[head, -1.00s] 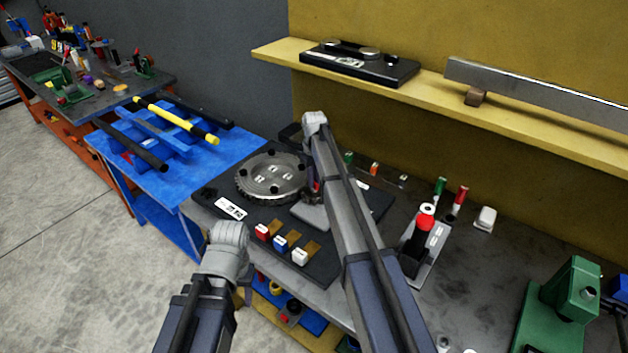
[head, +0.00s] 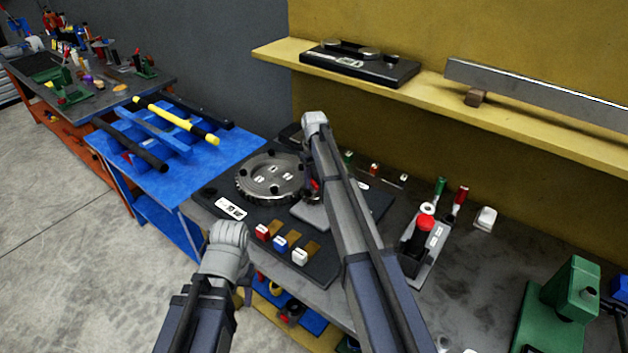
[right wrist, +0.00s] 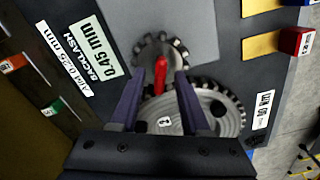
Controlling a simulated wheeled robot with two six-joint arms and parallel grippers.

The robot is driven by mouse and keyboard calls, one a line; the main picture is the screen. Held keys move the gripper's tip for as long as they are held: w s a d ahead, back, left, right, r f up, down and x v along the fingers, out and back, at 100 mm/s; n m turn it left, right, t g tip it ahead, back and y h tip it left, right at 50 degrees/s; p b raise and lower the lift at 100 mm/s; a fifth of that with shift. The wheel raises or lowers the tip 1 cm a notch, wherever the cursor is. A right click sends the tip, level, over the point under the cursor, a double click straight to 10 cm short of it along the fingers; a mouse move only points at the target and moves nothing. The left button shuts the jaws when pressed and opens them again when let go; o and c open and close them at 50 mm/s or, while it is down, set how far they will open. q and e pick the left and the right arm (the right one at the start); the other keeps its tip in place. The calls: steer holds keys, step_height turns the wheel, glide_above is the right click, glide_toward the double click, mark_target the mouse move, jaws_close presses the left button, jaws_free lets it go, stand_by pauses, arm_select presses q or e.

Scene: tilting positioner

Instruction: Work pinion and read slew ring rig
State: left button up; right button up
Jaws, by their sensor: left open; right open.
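The toothed slew ring (head: 268,180) lies flat on a dark base plate (head: 322,268). In the right wrist view the ring (right wrist: 222,122) sits beside a smaller toothed pinion (right wrist: 150,52), their teeth close together. A red handle (right wrist: 161,72) stands at the pinion. My right gripper (right wrist: 158,82) is open, with one finger on each side of the red handle; contact cannot be told. A label (right wrist: 95,50) by the pinion reads backlash 0.45 mm, and another (right wrist: 63,45) reads aim 0.25 mm. My left gripper (head: 232,240) is open near the bench's front edge, its fingers mostly hidden.
Red (head: 262,231), blue (head: 280,243) and white (head: 300,257) blocks line the plate's front. A stand with a red top (head: 425,223) is on the right, beyond my right arm. A yellow shelf (head: 430,95) overhangs the back. A blue table (head: 190,180) adjoins left.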

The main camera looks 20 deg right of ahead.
mark_target(313, 183)
steer(key=shift+r+p, duration=3.85)
steer(key=shift+r, duration=0.1)
arm_select(q)
step_height(313, 183, up, 8)
steer(key=shift+f, duration=0.15)
arm_select(e)
steer(key=shift+f, duration=0.1)
steer(key=shift+s+a, duration=0.2)
steer(key=shift+s, duration=0.05)
arm_select(q)
step_height(313, 183, down, 7)
steer(key=b, duration=0.7)
arm_select(e)
steer(key=s+a+f, duration=0.2)
steer(key=s+a, duration=0.3)
steer(key=s, duration=0.7)
steer(key=s+a+f, duration=0.2)
steer(key=s+a, duration=0.4)
steer(key=s, duration=0.5)
steer(key=s+a+f+h, duration=0.1)
steer(key=s+a+f, duration=0.2)
steer(key=s, duration=0.9)
steer(key=shift+s+a+n, duration=0.35)
steer(key=shift+a+n, duration=0.05)
steer(key=shift+a, duration=0.8)
arm_select(q)
steer(key=shift+f, duration=0.1)
steer(key=shift+c, duration=0.3)
